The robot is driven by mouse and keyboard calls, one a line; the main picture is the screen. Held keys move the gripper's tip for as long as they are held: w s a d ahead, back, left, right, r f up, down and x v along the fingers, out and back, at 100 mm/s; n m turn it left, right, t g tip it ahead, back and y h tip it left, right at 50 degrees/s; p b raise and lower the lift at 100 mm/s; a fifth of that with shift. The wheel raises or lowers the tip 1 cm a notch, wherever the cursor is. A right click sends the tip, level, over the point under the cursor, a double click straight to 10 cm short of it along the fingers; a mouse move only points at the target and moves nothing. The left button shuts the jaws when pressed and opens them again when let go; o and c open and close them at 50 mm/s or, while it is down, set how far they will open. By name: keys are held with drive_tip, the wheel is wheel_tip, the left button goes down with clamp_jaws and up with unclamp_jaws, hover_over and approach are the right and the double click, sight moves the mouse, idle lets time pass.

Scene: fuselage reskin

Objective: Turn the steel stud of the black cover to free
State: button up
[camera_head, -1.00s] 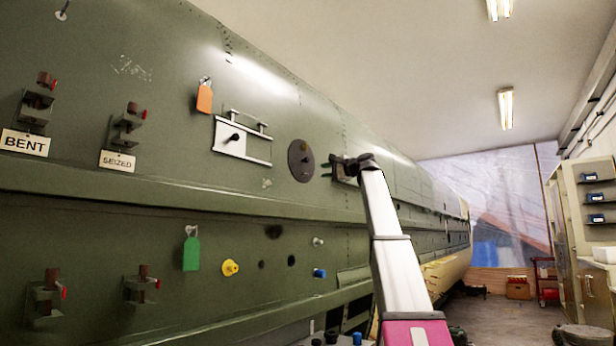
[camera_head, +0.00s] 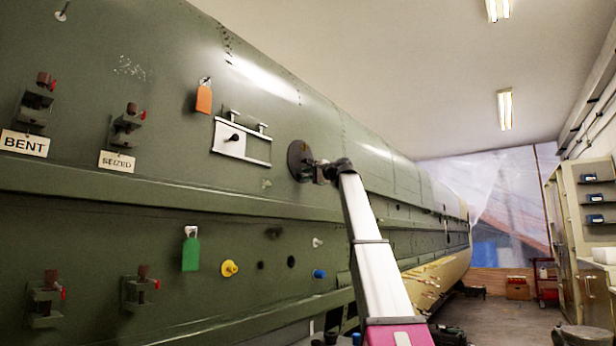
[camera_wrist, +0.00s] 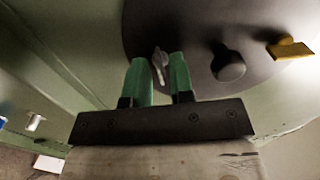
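The black cover (camera_head: 295,160) is a round dark disc on the green fuselage side, partly hidden by my gripper in the head view. In the wrist view the black cover (camera_wrist: 205,25) fills the upper middle. Its steel stud (camera_wrist: 159,64) is a slim grey piece, slightly tilted, near the disc's lower left edge. My gripper (camera_wrist: 158,70) has two green fingers set apart, with the stud in the gap between their tips. I see no firm grip on it. In the head view my gripper (camera_head: 314,171) is at the disc's right side.
A black knob (camera_wrist: 229,66) and a yellow tab (camera_wrist: 290,48) are to the right of the fingers. Left of the cover is a white plate (camera_head: 240,141) with handles, and an orange tag (camera_head: 204,98). A green ledge (camera_head: 170,194) runs below.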

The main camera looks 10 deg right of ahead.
clamp_jaws()
drive_tip(key=n, duration=1.7)
drive_tip(key=shift+n, duration=0.4)
idle(0.5)
drive_tip(key=shift+o, duration=1.5)
unclamp_jaws()
